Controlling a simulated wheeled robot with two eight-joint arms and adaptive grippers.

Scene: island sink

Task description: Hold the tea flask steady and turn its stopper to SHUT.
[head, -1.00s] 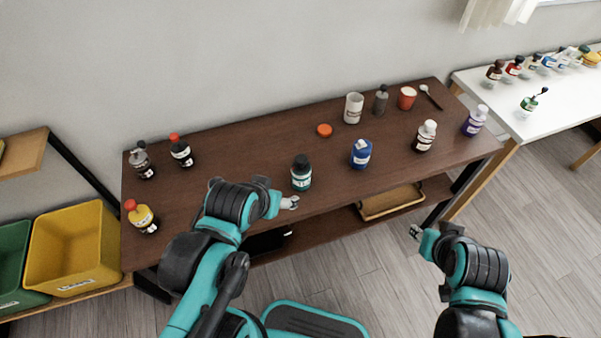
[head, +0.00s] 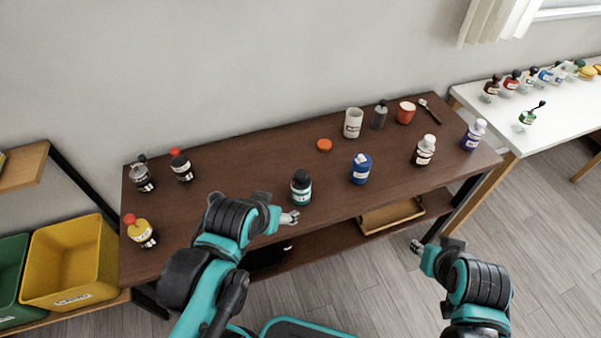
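A dark bottle with a teal label and black stopper (head: 301,189) stands upright near the front edge of the brown table. It may be the tea flask, but its lettering and any stopper marking are too small to read. My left gripper (head: 291,217) is just in front of this bottle, slightly left of it, with nothing visible in it. Contact with the bottle cannot be made out. My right gripper (head: 415,246) is beyond the table's front edge, apart from every bottle, and looks empty. Both grippers are too small to judge their opening.
On the brown table (head: 245,168) stand a blue jar (head: 361,170), a brown bottle (head: 424,152), a purple bottle (head: 473,135), a white cup (head: 353,124), an orange lid (head: 324,145) and a yellow bottle (head: 141,232).

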